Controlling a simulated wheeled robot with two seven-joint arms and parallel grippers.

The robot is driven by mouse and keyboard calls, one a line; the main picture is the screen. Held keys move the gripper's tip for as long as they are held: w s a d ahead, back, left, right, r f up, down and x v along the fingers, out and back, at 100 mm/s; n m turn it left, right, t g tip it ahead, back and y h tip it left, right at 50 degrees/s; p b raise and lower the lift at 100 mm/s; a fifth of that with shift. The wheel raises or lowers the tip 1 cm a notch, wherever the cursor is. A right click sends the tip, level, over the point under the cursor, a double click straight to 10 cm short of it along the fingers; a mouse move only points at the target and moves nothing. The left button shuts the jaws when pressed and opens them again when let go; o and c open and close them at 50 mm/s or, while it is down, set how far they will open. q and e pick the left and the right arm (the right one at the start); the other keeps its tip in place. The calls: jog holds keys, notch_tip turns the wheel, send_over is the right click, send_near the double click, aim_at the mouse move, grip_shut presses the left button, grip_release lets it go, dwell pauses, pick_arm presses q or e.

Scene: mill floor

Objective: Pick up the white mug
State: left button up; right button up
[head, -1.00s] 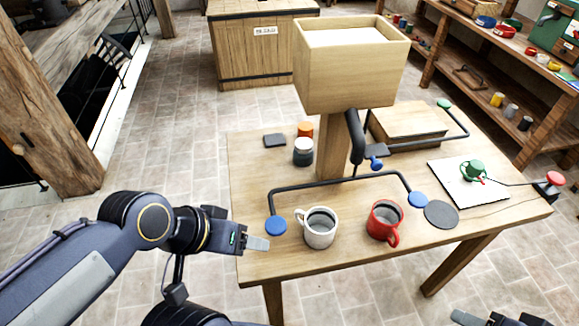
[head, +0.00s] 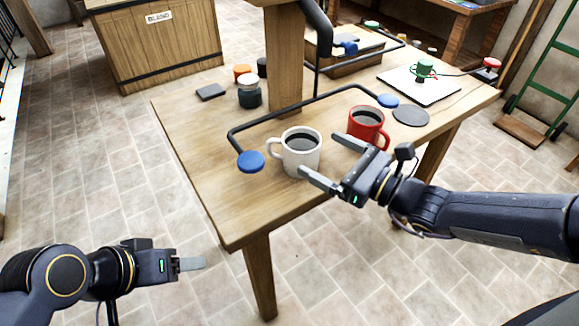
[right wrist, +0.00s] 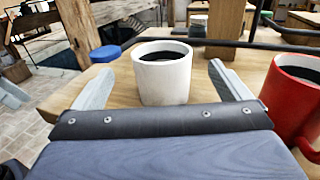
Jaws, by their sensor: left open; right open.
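The white mug (head: 300,153) stands upright on the wooden table near its front edge, with dark liquid inside and its handle to the left. In the right wrist view the white mug (right wrist: 163,75) is just ahead, between the two fingers. My right gripper (head: 334,162) is open and empty, its fingers pointing at the mug from the right; it also shows in the right wrist view (right wrist: 160,92). I cannot tell whether a finger touches the mug. My left gripper (head: 190,264) is off the table at lower left, open, with only one finger clearly visible.
A red mug (head: 367,124) stands close behind my right gripper. A dark bent rail (head: 290,110) with blue discs (head: 251,162) runs behind the white mug. A wooden post (head: 285,60) rises behind it. The table's left part (head: 200,150) is clear.

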aim_at(288, 136)
jog(key=x, duration=0.7)
jog(key=shift+w+a+f+b, duration=0.1)
jog(key=shift+w+f+b, duration=0.1)
jog(key=shift+f+b, duration=0.15)
jog(key=shift+r, duration=0.1)
jog(key=shift+c, duration=0.2)
jog(key=c, duration=0.9)
jog(key=shift+c, duration=0.9)
jog(key=shift+r, duration=0.1)
